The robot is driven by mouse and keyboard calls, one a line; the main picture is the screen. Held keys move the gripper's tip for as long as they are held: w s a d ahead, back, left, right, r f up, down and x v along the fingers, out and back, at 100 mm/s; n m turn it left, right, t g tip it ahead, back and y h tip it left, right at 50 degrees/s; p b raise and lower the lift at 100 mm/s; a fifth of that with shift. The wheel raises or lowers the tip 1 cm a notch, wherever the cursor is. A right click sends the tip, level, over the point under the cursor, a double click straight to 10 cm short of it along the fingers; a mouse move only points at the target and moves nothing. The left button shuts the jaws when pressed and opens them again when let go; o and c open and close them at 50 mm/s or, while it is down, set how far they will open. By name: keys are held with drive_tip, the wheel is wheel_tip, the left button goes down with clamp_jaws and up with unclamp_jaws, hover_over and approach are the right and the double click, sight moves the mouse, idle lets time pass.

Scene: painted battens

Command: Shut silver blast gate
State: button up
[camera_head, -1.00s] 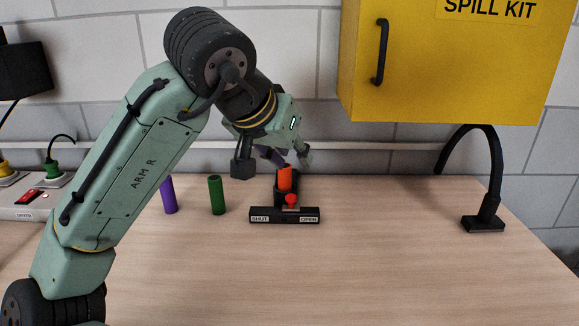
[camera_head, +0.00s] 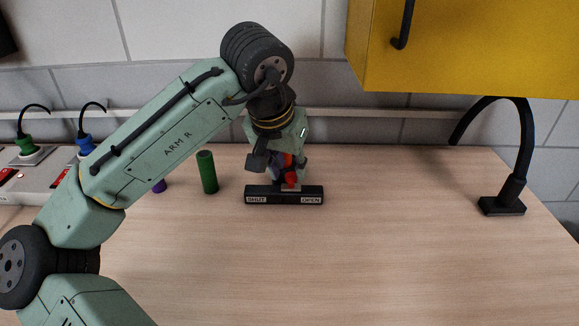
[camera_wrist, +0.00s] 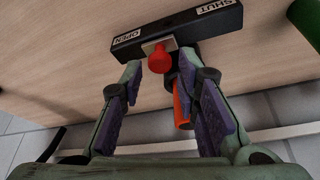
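The blast gate is a black bar (camera_head: 262,198) marked SHUT at its left end and OPEN at its right. Its silver plate (camera_wrist: 151,45) carries a red knob (camera_head: 291,179). The knob sits right of the bar's middle, toward OPEN. In the wrist view the knob (camera_wrist: 159,57) lies between my fingertips, with visible gaps on both sides. My gripper (camera_wrist: 160,68) is open, pointing down over the gate; it also shows in the head view (camera_head: 283,172). An orange-red cylinder (camera_wrist: 181,108) stands behind the bar, partly hidden by my right-hand finger.
A green cylinder (camera_head: 207,173) and a mostly hidden purple one (camera_head: 159,186) stand left of the gate. A black curved lamp (camera_head: 502,205) stands at right, below the yellow cabinet (camera_head: 460,55). Plugs and sockets are at far left. The front table area is clear.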

drive_tip(key=shift+x, duration=0.95)
drive_tip(key=shift+r, duration=0.1)
clamp_jaws()
